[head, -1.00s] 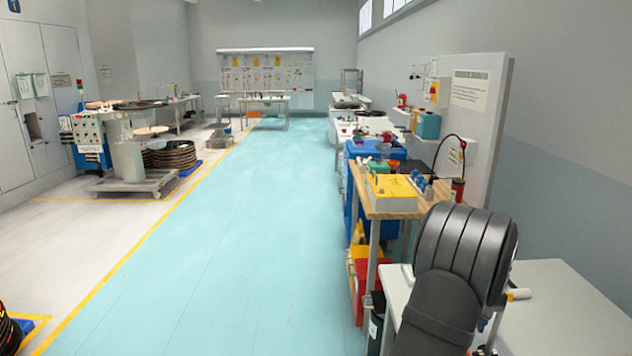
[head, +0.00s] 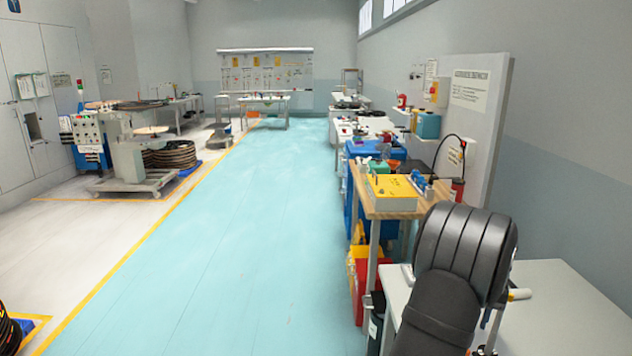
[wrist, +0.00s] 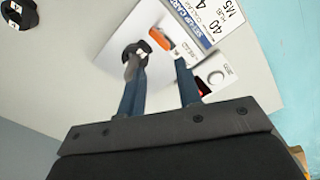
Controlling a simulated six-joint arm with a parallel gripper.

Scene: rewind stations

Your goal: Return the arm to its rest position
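My arm (head: 465,250), dark and bulky, stands at the lower right of the head view, folded over the pale table (head: 575,310). My gripper itself is hidden or cut off there. In the wrist view my gripper (wrist: 160,68) points at a pale surface, with its two dark blue fingers apart and nothing clearly held between them. A grey knob-like part on a black round base (wrist: 135,55) shows by the left fingertip; I cannot tell if they touch.
A printed label card (wrist: 205,18) and a white plate with a red button (wrist: 215,77) lie near the fingertips. A black round part (wrist: 18,12) is at the upper left. A wooden bench with a yellow box (head: 392,193) stands beyond my arm. The blue floor (head: 220,250) is clear.

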